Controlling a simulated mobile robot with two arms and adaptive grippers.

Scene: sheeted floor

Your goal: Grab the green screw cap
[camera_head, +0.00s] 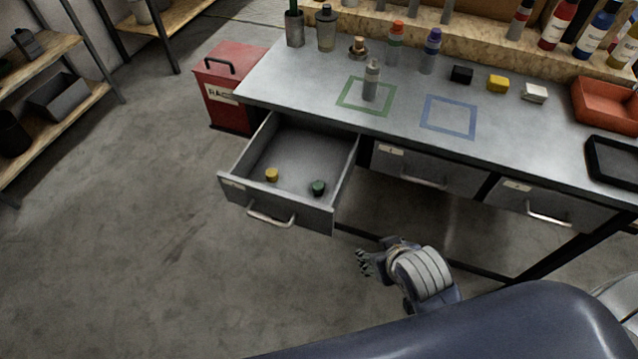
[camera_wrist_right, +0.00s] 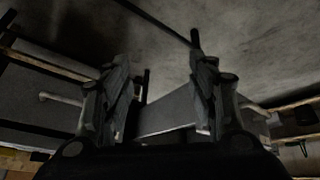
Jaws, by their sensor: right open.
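The green screw cap (camera_head: 318,187) lies in the open left drawer (camera_head: 232,188), near its front right corner. A yellow cap (camera_head: 272,174) lies to its left in the same drawer. My right gripper (camera_head: 362,262) is outside the drawer, to the right of and lower in the picture than its front, apart from the cap. It is empty. In the right wrist view its two fingers (camera_wrist_right: 165,95) stand wide apart, with a grey surface and floor between them; no cap shows there. My left gripper is not in view.
The workbench (camera_head: 310,75) carries a grey bottle (camera_head: 371,80) in a green square outline and an empty blue square outline (camera_head: 448,116). Two more drawers (camera_head: 425,170) are shut. A red box (camera_head: 228,88) stands left of the bench. Floor before the drawer is clear.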

